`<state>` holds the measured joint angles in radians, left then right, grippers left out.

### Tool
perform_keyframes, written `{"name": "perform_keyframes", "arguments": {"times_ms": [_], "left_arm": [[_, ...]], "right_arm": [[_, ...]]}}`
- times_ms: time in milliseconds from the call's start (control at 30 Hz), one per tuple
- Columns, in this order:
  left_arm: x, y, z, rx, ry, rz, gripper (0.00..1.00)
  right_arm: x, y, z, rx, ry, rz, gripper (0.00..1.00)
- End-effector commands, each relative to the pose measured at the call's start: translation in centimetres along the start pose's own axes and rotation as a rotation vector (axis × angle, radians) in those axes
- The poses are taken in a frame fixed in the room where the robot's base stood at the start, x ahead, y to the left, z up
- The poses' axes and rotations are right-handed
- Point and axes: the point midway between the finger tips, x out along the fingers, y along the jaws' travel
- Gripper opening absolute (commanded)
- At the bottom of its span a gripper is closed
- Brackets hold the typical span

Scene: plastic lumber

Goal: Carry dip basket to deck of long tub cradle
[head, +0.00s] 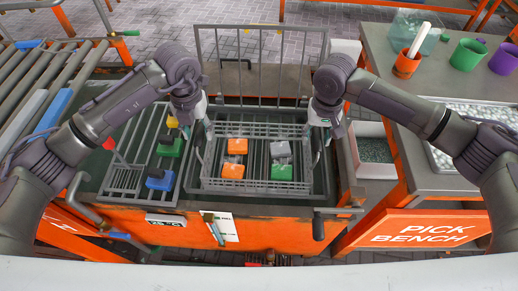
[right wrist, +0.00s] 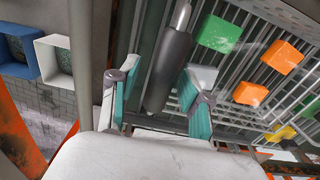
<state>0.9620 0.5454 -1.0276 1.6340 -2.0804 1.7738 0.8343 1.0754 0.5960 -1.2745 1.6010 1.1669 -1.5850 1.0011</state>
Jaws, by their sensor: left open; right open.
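The wire dip basket (head: 256,187) sits in the middle of the orange-fronted tub (head: 270,228). It holds two orange blocks (head: 237,146), a grey block (head: 280,149) and a green block (head: 282,172). My left gripper (head: 187,115) is open at the basket's upper left side; its fingertips are hard to make out. My right gripper (head: 325,127) is open at the upper right side. In the right wrist view, its teal-padded fingers (right wrist: 163,85) stand apart on either side of a dark handle grip (right wrist: 170,70). I cannot tell whether they touch it.
A wire rack (head: 125,178) left of the basket bears yellow, green and blue blocks. A tall barred frame (head: 262,45) stands behind the basket. A roller conveyor (head: 30,85) lies left. The pick bench (head: 425,225) on the right carries cups and trays.

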Motion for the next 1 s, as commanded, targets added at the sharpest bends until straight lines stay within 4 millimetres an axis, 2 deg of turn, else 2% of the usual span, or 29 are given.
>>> {"name": "perform_keyframes", "arguments": {"times_ms": [33, 200, 433, 567, 667, 1000], "left_arm": [[-1.3, 0.0, 0.1, 0.001, -0.006, 0.000, 0.48], [-5.0, 0.0, 0.1, -0.001, -0.005, 0.000, 0.48], [-8.4, 0.1, 0.1, -0.001, -0.003, 0.001, 0.48], [-9.1, 0.1, 0.0, -0.001, -0.001, 0.002, 0.48], [-9.2, 0.1, 0.0, -0.001, 0.000, 0.001, 0.48], [-9.2, 0.1, 0.0, -0.001, 0.000, 0.001, 0.48]], "right_arm": [[0.0, 0.0, 0.0, 0.000, 0.000, 0.000, 0.48], [0.0, 0.0, 0.0, -0.001, 0.000, -0.001, 0.48], [0.0, 0.0, 0.0, -0.001, 0.000, -0.001, 0.48], [-0.2, -0.1, 0.0, -0.001, 0.001, -0.001, 0.48], [-1.2, -0.1, -0.1, 0.000, 0.001, -0.002, 0.48], [-8.2, -0.1, -0.1, -0.001, 0.003, -0.003, 0.48]]}}
